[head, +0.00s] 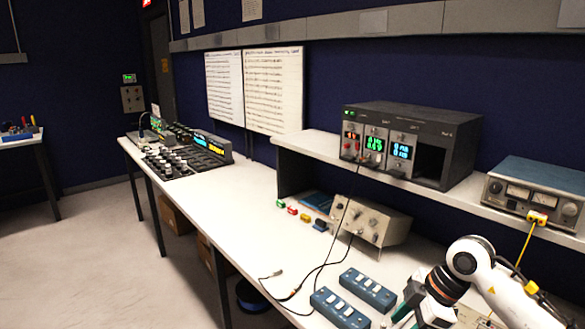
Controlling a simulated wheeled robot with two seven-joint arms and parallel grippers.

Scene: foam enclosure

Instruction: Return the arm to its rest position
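My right arm comes in at the lower right, above the long white bench (224,190). Its gripper (402,312) is at the bottom edge, just right of two blue switch boxes (340,308) and (368,289). The fingers are small and partly cut off by the frame, so I cannot tell whether they are open or shut, or whether they hold anything. My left arm and gripper are out of view.
A shelf bears a dark rack (430,120) with lit modules and a blue-topped meter unit (530,190) with a yellow plug (537,217). A beige box (370,222) stands below, with black cables across the bench. The bench's left middle is clear.

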